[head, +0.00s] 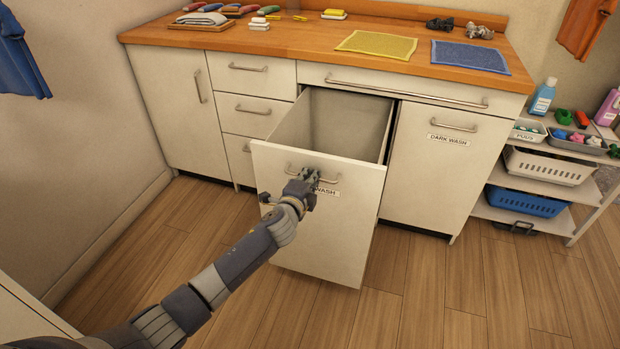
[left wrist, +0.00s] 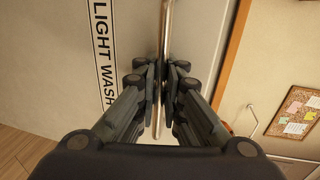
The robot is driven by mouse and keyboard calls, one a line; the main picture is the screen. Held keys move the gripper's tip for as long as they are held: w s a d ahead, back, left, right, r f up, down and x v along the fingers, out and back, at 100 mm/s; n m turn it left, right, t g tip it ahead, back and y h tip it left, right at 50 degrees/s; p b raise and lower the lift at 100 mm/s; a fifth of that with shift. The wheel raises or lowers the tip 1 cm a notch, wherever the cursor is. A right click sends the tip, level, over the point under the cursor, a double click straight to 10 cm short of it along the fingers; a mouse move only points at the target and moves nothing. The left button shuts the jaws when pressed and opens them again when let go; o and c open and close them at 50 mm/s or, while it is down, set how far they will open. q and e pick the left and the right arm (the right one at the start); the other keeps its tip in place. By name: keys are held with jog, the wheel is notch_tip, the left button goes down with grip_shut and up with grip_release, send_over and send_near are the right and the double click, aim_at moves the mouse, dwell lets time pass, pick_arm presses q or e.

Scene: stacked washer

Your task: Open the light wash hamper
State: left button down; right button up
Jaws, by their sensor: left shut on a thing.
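The light wash hamper (head: 335,233) is a white pull-out bin front, standing well out from the cabinet with its empty-looking inside visible from above. Its label, partly covered in the head view, reads "LIGHT WASH" in the left wrist view (left wrist: 104,45). My left gripper (head: 308,178) is at the metal bar handle (head: 332,178) on the hamper front. In the left wrist view the gripper (left wrist: 163,85) has its fingers closed on both sides of the handle bar (left wrist: 165,40). My right gripper is not in view.
The dark wash hamper (head: 446,150) to the right is shut. The wooden counter (head: 310,45) holds a yellow cloth (head: 377,44) and a blue cloth (head: 469,57). A shelf with baskets (head: 550,168) stands at the right. The floor (head: 440,285) in front is clear.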

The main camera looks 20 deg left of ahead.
pick_arm(q)
jog(key=shift+s+r, duration=0.15)
jog(key=shift+s, duration=0.15)
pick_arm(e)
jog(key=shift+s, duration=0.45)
pick_arm(q)
jog(key=c, duration=2)
grip_release()
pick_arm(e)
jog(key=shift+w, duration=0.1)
pick_arm(q)
jog(key=s, duration=0.4)
jog(key=s+r, duration=0.1)
jog(key=s, duration=0.3)
jog(key=s+r, duration=0.1)
jog(key=s, duration=0.2)
jog(key=shift+s+a+r, duration=0.1)
jog(key=shift+s+a, duration=0.1)
jog(key=shift+s, duration=0.2)
